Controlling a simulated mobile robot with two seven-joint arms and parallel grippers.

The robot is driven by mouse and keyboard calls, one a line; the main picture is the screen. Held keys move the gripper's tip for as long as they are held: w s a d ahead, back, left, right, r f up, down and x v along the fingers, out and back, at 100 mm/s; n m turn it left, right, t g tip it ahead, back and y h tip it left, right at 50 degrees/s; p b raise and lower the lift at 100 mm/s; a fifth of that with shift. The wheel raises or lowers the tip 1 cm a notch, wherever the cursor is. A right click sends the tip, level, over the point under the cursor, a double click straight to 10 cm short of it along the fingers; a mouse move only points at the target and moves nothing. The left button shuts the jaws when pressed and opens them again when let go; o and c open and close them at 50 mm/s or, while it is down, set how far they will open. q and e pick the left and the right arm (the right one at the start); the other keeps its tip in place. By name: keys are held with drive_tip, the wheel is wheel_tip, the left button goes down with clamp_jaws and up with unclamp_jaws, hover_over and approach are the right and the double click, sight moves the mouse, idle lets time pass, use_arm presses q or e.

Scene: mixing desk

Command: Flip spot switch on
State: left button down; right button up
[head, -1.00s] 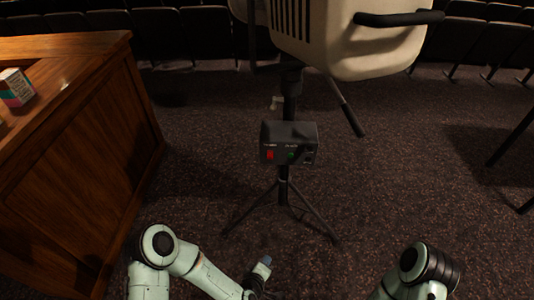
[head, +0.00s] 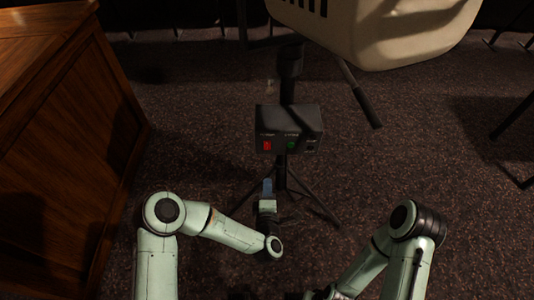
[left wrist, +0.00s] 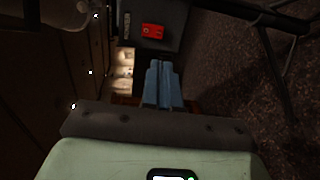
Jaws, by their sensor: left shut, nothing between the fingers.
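A dark control box (head: 290,128) is fixed to the stand's pole under the pale lamp housing (head: 385,28). A red rocker switch (head: 267,146) is at the left of its front face, and a green one (head: 292,145) is to its right. Their labels are too small to read surely. My left gripper (head: 267,187) is just below and in front of the box, pointing up at it, apart from the red switch. In the left wrist view its blue fingers (left wrist: 163,85) are shut and empty, with the red switch (left wrist: 152,31) beyond their tips. My right gripper is out of view.
The stand's tripod legs (head: 316,204) spread behind and beside my left gripper. A wooden desk (head: 70,130) stands at the left. Dark carpet (head: 400,150) is open to the right of the stand.

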sight(267, 149)
use_arm(q)
drive_tip(key=w, duration=0.4)
drive_tip(key=w+f, duration=0.1)
drive_tip(key=w, duration=0.9)
drive_tip(key=shift+f, duration=0.4)
drive_tip(key=shift+w+f+b, duration=0.15)
drive_tip(key=shift+f+b, duration=0.05)
drive_tip(key=shift+b, duration=0.7)
drive_tip(key=shift+r, duration=0.2)
